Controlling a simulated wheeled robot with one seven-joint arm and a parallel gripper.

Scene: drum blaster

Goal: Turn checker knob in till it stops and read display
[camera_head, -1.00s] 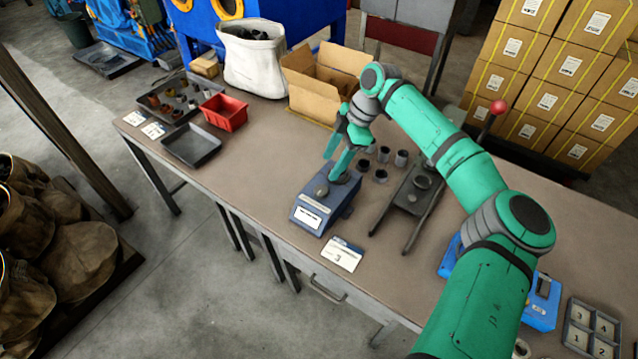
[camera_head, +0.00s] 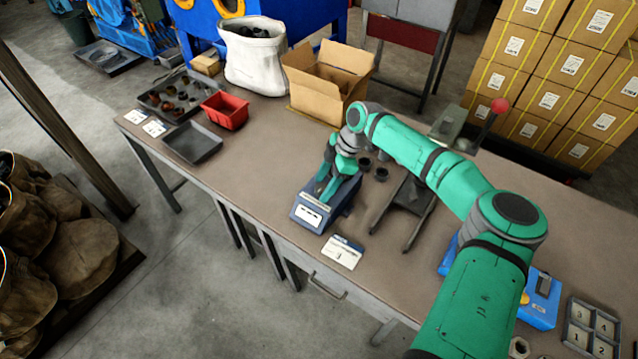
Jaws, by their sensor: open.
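The checker (camera_head: 314,212) is a small blue-grey box near the table's front edge, with a pale display (camera_head: 308,215) on its front face. The figures on the display are too small to read. My gripper (camera_head: 326,190) is open, pointing down over the top of the checker. Its fingers are at the place where the knob showed earlier. The knob is now hidden by the fingers, and I cannot tell whether they touch it.
A white card (camera_head: 342,252) lies right of the checker. Dark cups (camera_head: 382,173) and a grey fixture (camera_head: 409,200) stand to the right. A red bin (camera_head: 225,110), a grey tray (camera_head: 192,142) and an open carton (camera_head: 328,82) are behind left. Bare tabletop lies left of the checker.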

